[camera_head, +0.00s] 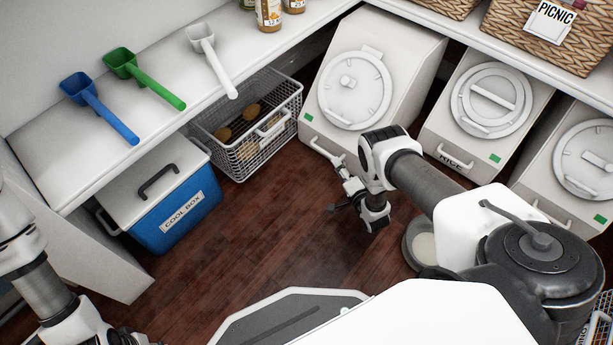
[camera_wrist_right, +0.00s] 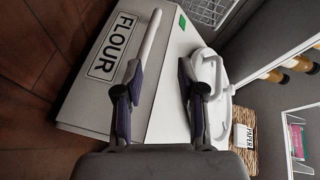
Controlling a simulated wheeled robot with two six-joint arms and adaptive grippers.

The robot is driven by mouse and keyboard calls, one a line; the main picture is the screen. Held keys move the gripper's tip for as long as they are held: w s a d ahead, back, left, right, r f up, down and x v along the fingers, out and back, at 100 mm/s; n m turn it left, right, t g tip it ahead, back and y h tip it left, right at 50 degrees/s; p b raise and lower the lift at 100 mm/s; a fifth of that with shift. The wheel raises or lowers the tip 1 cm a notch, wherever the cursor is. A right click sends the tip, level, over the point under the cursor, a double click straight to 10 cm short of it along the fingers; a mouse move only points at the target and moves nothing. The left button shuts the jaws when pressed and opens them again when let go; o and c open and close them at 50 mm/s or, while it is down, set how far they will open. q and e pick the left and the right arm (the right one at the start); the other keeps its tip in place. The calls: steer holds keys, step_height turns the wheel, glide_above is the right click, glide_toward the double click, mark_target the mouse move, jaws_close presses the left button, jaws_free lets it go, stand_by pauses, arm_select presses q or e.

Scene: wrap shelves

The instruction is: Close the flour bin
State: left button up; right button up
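The flour bin (camera_head: 395,65) is the white, slanted bin at the left of the row; its FLOUR label (camera_wrist_right: 116,46) shows in the right wrist view. Its round lid (camera_head: 355,90) lies over the front opening; I cannot tell whether it is fully seated. The lid also shows at the right in the wrist view (camera_wrist_right: 208,65). My right gripper (camera_head: 345,195) is low in front of the bin. In the wrist view my right gripper (camera_wrist_right: 157,65) is open, with the bin's white front handle (camera_wrist_right: 145,45) by its left finger; contact is unclear. My left gripper is out of view.
The rice bin (camera_head: 518,84) and another bin (camera_head: 545,190) stand to the right. A wire basket (camera_head: 240,165) and a blue cool box (camera_head: 165,210) stand left, under a shelf with scoops (camera_head: 150,78). A round bowl (camera_head: 410,240) is on the floor. Central floor is clear.

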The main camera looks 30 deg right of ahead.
mark_target(325, 151)
steer(key=f+t+b, duration=0.1)
steer(key=f, duration=0.1)
steer(key=w+f+y+b, duration=0.1)
steer(key=shift+w+f+m+t, duration=0.1)
steer(key=shift+f+m+t, duration=0.3)
steer(key=shift+w, duration=0.2)
steer(key=shift+w+r+b, duration=0.15)
steer(key=shift+w+b, duration=0.15)
steer(key=shift+b, duration=0.05)
steer(key=w+b, duration=0.1)
steer(key=w, duration=0.1)
steer(key=w+b, duration=0.1)
steer(key=w, duration=0.1)
steer(key=w+b, duration=0.1)
steer(key=w, duration=0.1)
steer(key=shift+w+r, duration=0.25)
steer(key=shift+w, duration=0.1)
steer(key=shift+w+r, duration=0.1)
steer(key=shift+w, duration=0.1)
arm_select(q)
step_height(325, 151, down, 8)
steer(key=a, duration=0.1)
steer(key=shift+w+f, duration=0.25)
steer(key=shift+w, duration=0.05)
arm_select(e)
jaws_close()
